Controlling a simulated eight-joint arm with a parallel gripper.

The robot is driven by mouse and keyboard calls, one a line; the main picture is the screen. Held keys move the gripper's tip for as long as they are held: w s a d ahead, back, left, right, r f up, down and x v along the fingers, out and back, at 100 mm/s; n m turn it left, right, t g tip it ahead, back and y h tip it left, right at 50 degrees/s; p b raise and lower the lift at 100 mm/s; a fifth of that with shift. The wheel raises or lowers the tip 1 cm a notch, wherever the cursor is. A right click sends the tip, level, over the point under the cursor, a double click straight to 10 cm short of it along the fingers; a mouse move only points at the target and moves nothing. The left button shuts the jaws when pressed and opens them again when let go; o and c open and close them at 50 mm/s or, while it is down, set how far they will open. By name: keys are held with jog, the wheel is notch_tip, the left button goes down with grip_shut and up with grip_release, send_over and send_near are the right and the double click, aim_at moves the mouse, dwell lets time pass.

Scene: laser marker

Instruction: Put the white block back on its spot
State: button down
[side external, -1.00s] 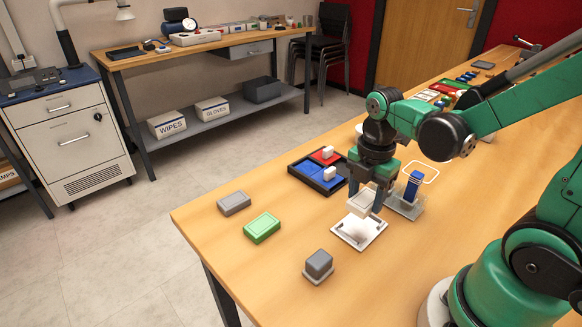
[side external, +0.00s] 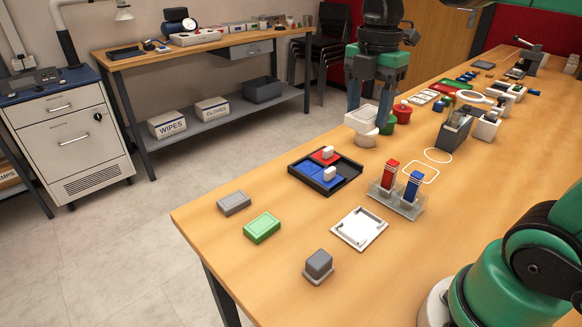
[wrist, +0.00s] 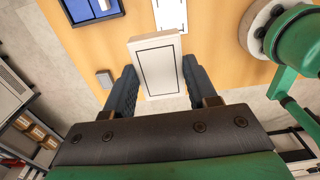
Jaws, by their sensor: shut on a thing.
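The white block (side external: 362,118) is held up between the fingers of my gripper (side external: 369,112), toward the back of the table in the side view. In the wrist view the white block (wrist: 157,66) shows a face with a thin dark rectangle outline, with one finger on each side. A white square plate with raised corners (side external: 360,229) lies empty on the table nearer the front. In the wrist view part of a white plate (wrist: 170,16) shows at the top, beyond the block. The block's underside is hidden.
A dark tray (side external: 342,186) with red and blue sections stands behind the plate. A clear rack (side external: 398,203) with a red and a blue piece is right of it. Grey (side external: 234,203) and green (side external: 262,227) blocks lie left. Red (side external: 402,112) and green (side external: 388,124) jars stand behind.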

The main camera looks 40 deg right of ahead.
jog(key=w+a, duration=0.2)
jog(key=w, duration=0.6)
send_over(279, 196)
jog(key=f, duration=0.2)
notch_tip(279, 196, down, 19)
jog(key=shift+f, duration=0.1)
jog(key=shift+c, duration=1.3)
grip_release()
jog(key=shift+f, duration=0.1)
